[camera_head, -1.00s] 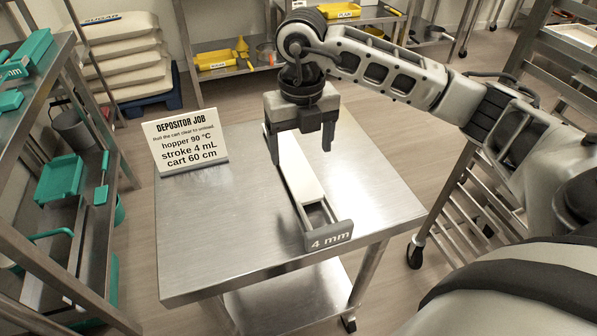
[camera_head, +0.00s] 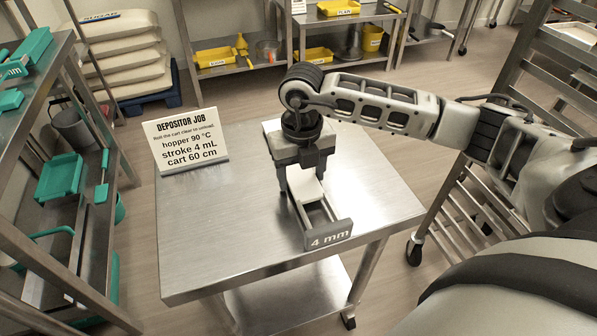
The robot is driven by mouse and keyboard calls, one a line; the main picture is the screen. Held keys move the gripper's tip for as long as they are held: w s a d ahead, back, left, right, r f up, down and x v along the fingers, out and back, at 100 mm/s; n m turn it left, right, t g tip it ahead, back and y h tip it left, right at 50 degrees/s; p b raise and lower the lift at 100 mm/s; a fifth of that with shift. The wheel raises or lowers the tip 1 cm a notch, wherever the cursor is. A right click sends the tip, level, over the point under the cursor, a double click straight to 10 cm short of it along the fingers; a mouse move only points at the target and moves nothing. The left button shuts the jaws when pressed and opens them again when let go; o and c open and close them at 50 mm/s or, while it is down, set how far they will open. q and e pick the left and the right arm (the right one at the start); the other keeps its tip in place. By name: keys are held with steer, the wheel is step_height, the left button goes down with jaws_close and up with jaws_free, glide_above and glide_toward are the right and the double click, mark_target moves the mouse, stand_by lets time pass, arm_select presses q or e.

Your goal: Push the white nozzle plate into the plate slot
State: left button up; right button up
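The gripper hides the plate's far end. My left gripper is not in view. No plate slot can be made out.
A sign (camera_head: 185,142) stands at the back left of the cart top (camera_head: 215,235). A rack with teal trays (camera_head: 60,178) is at left and a wire-shelf rack (camera_head: 470,205) at right. Yellow bins (camera_head: 215,57) sit on the shelf behind. The cart's left and right surface is clear.

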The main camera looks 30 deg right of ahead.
mark_target(303, 178)
steer(key=c, duration=0.7)
steer(key=shift+r, duration=0.1)
steer(key=shift+r, duration=0.6)
steer(key=shift+s+r, duration=0.2)
steer(key=shift+r, duration=1.05)
steer(key=s+r, duration=0.3)
steer(key=s, duration=0.1)
steer(key=s+r, duration=0.3)
steer(key=s, duration=0.2)
steer(key=s+r+b, duration=0.1)
steer(key=s+r, duration=0.2)
steer(key=s, duration=0.1)
steer(key=shift+s+d+r, duration=0.1)
steer(key=shift+s+d, duration=0.15)
steer(key=shift+s, duration=0.1)
